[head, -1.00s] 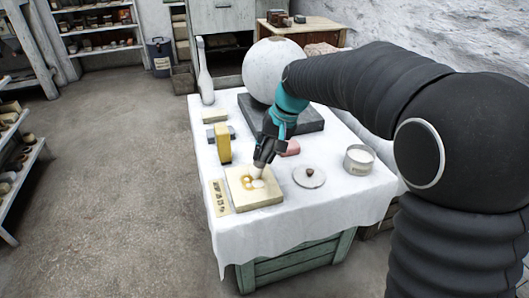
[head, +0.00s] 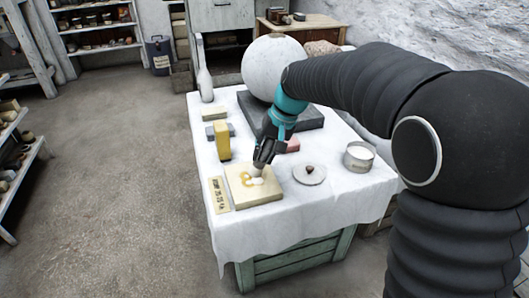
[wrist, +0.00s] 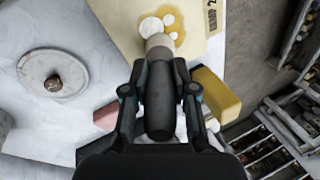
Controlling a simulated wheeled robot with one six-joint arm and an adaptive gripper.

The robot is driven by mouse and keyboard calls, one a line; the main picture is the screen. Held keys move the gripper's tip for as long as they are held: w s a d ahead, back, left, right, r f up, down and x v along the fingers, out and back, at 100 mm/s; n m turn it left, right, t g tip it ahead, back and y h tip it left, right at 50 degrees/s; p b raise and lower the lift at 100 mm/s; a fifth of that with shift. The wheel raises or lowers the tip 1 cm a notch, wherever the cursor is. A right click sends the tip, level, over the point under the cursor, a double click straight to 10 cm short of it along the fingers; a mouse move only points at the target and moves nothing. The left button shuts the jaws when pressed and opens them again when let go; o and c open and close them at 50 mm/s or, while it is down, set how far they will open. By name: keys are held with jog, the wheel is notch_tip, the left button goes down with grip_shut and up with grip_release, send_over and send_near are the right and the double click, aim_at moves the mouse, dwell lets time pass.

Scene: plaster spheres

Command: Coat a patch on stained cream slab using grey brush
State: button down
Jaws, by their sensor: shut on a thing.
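The cream slab (head: 270,194) lies near the front edge of the cloth-covered table. Its top carries a yellow-brown stain with white spots on it; the wrist view shows the slab (wrist: 115,22) with one larger white spot and smaller ones. My gripper (head: 264,160) is shut on the grey brush (wrist: 159,100), and the handle sits between the two fingers (wrist: 158,75). The pale brush head (head: 257,171) points down at the slab beside the white spots. It looks to be at the surface, but I cannot tell whether it touches.
Right of the slab are a round lid (head: 318,178) with a brown knob and an open tin (head: 360,168) of white stuff. A plaster sphere (head: 273,65) sits behind.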

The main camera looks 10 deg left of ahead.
jog(key=shift+s+d, duration=0.4)
jog(key=shift+s, duration=0.25)
jog(key=shift+f, duration=0.1)
jog(key=shift+w, duration=0.1)
jog(key=shift+w+a, duration=0.3)
jog(key=shift+w, duration=0.1)
jog(key=shift+w+a+p, duration=0.4)
jog(key=shift+w+a, duration=0.1)
jog(key=shift+w, duration=0.3)
